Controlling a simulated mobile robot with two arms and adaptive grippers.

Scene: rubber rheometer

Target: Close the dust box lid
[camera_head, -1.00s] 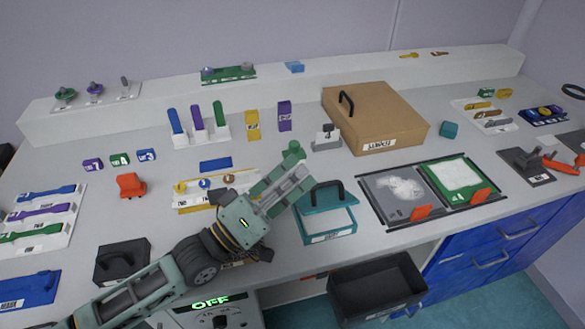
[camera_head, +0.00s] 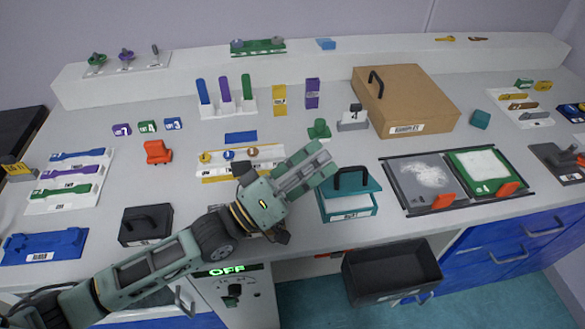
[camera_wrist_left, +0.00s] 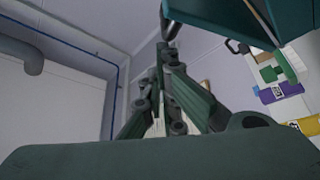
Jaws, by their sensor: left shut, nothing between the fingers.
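The teal dust box (camera_head: 348,214) stands near the front edge of the worktop, right of centre. Its teal lid (camera_head: 365,187) with a black arched handle (camera_head: 351,172) is raised at the back, and the white inside shows at the front. My left gripper (camera_head: 326,160) is shut and empty, just left of and behind the lid and handle. I cannot tell whether it touches the lid. In the left wrist view, a teal panel (camera_wrist_left: 225,18), apparently the lid, hangs close above the fingertips (camera_wrist_left: 167,55). My right gripper is not in view.
A green knobbed piece (camera_head: 319,130) stands behind my left gripper. A cardboard box (camera_head: 410,95) is farther back. Trays of powder (camera_head: 418,185) lie to the right. A black bin (camera_head: 390,272) sits below the worktop's front edge.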

